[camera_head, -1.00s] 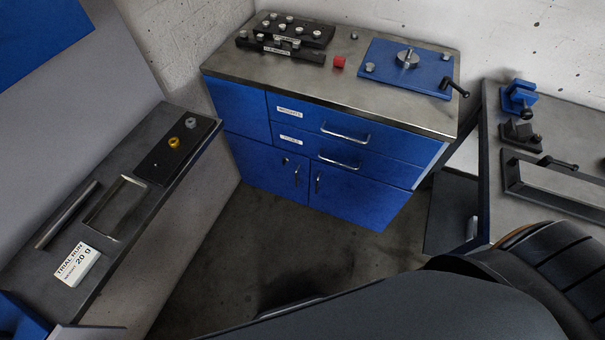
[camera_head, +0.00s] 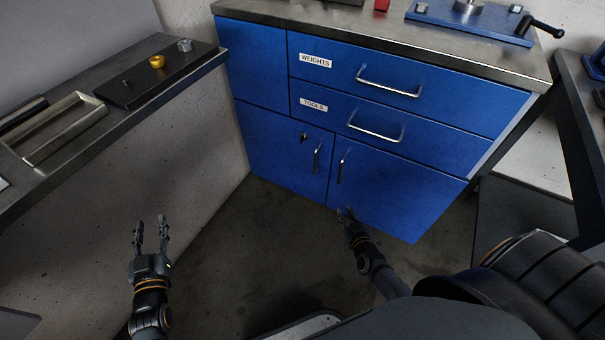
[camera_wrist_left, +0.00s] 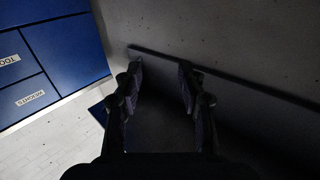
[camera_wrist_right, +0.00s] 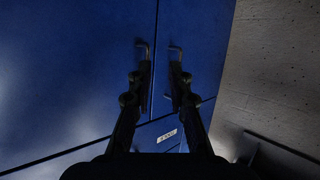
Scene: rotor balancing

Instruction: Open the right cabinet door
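The right cabinet door (camera_head: 400,195) is blue and closed, with a vertical metal handle (camera_head: 340,167) near its left edge. The left cabinet door (camera_head: 285,150) is also closed, with its own handle (camera_head: 317,158) and a keyhole. My right gripper (camera_head: 345,211) is open and empty, low in front of the right door and below its handle. In the right wrist view its spread fingers (camera_wrist_right: 159,80) point toward the doors, with both handles near the fingertips; contact cannot be told. My left gripper (camera_head: 151,222) is open and empty above the floor, away from the cabinet.
Closed drawers labelled WEIGHTS (camera_head: 400,85) and TOOLS (camera_head: 380,127) sit above the doors. A grey side bench (camera_head: 75,150) stands left. Another bench (camera_head: 580,130) stands right of the cabinet. The floor (camera_head: 265,240) before the doors is clear.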

